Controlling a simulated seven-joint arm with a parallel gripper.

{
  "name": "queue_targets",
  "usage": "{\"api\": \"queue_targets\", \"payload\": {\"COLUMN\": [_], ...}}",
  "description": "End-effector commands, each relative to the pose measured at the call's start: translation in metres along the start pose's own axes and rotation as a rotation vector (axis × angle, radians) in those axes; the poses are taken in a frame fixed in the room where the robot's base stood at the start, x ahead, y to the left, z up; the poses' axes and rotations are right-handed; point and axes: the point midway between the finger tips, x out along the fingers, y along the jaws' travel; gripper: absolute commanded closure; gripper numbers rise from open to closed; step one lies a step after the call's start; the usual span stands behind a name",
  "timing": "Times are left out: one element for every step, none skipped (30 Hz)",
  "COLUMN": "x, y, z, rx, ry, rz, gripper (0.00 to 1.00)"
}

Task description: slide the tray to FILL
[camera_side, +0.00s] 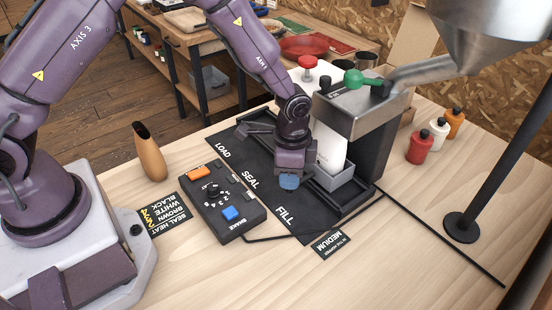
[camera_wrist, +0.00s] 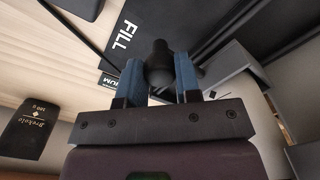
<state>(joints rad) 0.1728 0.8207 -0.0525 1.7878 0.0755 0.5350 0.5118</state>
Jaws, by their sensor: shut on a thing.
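My gripper (camera_side: 289,184) is low over the black track mat, with its blue fingers shut on a black round knob (camera_wrist: 156,66), as the wrist view shows between the fingertips. The grey tray (camera_side: 345,191) is in the track under the machine, toward the FILL end; its exact fit with the mark cannot be told. A white bag (camera_side: 329,147) stands upright in it, partly hidden by my gripper. The FILL label (camera_side: 285,216) is on the mat near the front end and also shows in the wrist view (camera_wrist: 124,42). The knob's join to the tray is hidden.
A grey sealing machine (camera_side: 366,115) with a green knob stands over the track. A metal hopper (camera_side: 484,32) hangs at the upper right. A button box (camera_side: 222,204) sits left of the mat. Several small bottles (camera_side: 438,133) stand at right. The front table is largely clear.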

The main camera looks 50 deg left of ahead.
Motion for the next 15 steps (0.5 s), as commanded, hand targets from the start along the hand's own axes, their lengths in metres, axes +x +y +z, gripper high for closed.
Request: {"api": "queue_targets", "payload": {"x": [-0.001,-0.001,-0.001,-0.001,-0.001,-0.001,-0.001,-0.001,-0.001,-0.001,-0.001,-0.001,-0.001,-0.001,-0.001], "y": [0.006,0.008,0.011,0.013,0.015,0.017,0.019,0.02,0.021,0.022,0.023,0.024,0.025,0.025,0.026], "z": [-0.006,-0.008,-0.011,-0.013,-0.015,-0.018,-0.019,-0.021,-0.022,-0.023,-0.024,-0.025,-0.025,-0.026,-0.026], "rx": [0.005,0.005,0.005,0.004,0.004,0.003,0.003,0.003,0.003,0.002,0.002,0.001,0.001,0.001,0.001], "ry": [0.001,0.001,0.001,0.001,0.001,0.001,0.001,0.001,0.001,0.001,0.001,0.001,0.001,0.002,0.002], "rz": [0.0,0.0,0.0,0.0,0.0,0.0,0.0,0.0,0.0,0.0,0.0,0.0,0.0,0.0,0.0], "gripper": [1.0,1.0,1.0,1.0,1.0,1.0,1.0,1.0,1.0,1.0,1.0,1.0,1.0,1.0,1.0]}}
